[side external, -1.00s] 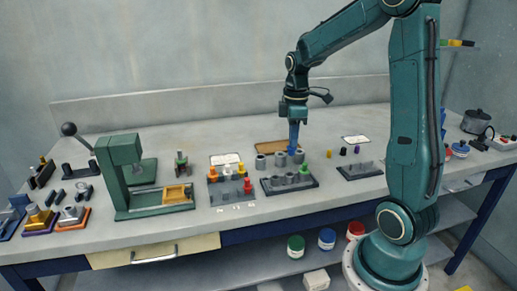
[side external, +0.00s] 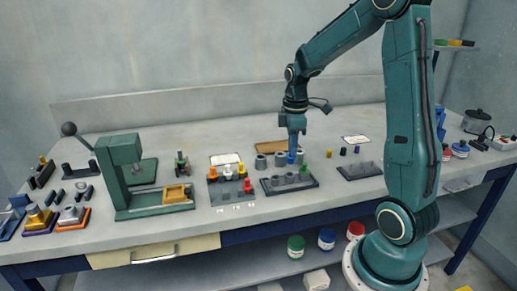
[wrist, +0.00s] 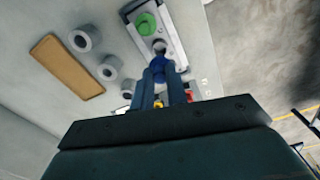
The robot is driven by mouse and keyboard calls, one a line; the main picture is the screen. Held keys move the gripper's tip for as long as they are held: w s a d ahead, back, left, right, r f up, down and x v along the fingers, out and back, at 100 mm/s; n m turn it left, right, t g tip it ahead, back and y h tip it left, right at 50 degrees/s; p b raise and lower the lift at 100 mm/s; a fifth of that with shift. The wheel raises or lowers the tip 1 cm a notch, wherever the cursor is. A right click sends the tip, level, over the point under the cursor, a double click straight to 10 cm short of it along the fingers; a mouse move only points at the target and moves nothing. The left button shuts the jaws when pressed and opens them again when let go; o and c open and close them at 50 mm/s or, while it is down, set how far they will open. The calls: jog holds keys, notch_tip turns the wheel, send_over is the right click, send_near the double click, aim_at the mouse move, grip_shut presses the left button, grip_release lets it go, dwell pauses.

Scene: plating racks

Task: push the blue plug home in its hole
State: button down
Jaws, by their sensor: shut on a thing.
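My gripper (side external: 291,158) is shut on the blue plug (wrist: 160,66), which shows between the fingertips in the wrist view. In the side view, the gripper points down over the dark rack (side external: 289,191) with grey sockets. A grey socket top (wrist: 159,46) shows just beyond the blue plug in the wrist view. A green plug (wrist: 146,23) stands farther along the same rack, and it also shows at the rack's right in the side view (side external: 302,169). The hole under the blue plug is hidden, so I cannot tell how deep the plug sits.
Loose grey cylinders (wrist: 81,40) stand near a brown board (wrist: 66,66) behind the rack. A rack with orange, yellow and red plugs (side external: 230,199) is to the left. A smaller dark rack (side external: 360,174) is to the right. A green press (side external: 127,170) stands farther left.

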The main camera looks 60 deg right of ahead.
aim_at(291, 163)
jog(key=shift+f, duration=1.45)
jog(key=shift+f, duration=1.65)
dwell(0.9)
jog(key=c, duration=1.3)
grip_release()
jog(key=shift+r, duration=0.1)
notch_tip(291, 163, up, 14)
jog(key=shift+f, duration=0.15)
